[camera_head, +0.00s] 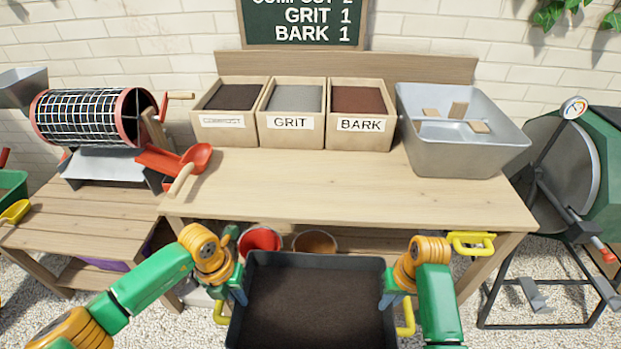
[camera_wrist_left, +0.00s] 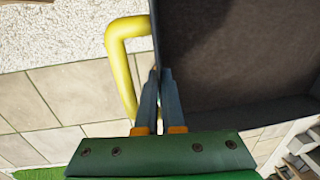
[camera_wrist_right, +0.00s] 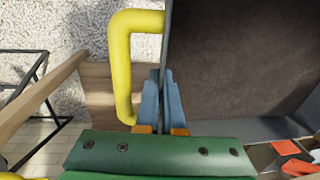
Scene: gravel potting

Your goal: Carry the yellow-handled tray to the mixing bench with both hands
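The dark tray (camera_head: 318,262) holds dark brown soil and has yellow handles at its left (camera_head: 221,314) and right (camera_head: 408,318). It is in front of the wooden bench (camera_head: 330,185), lower in the head view. My left gripper (camera_head: 238,294) is shut on the tray's left wall, beside the yellow handle (camera_wrist_left: 122,60), not around it. My right gripper (camera_head: 388,298) is shut on the right wall, beside the other handle (camera_wrist_right: 122,65). The tray's underside is hidden, so its support cannot be seen.
Bins of compost (camera_head: 225,130), grit (camera_head: 290,132) and bark (camera_head: 358,133) and a grey tub (camera_head: 465,155) line the bench's back. A red scoop (camera_head: 195,158) lies at its left. The bench's middle and front are clear. A mixer (camera_head: 580,190) stands right.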

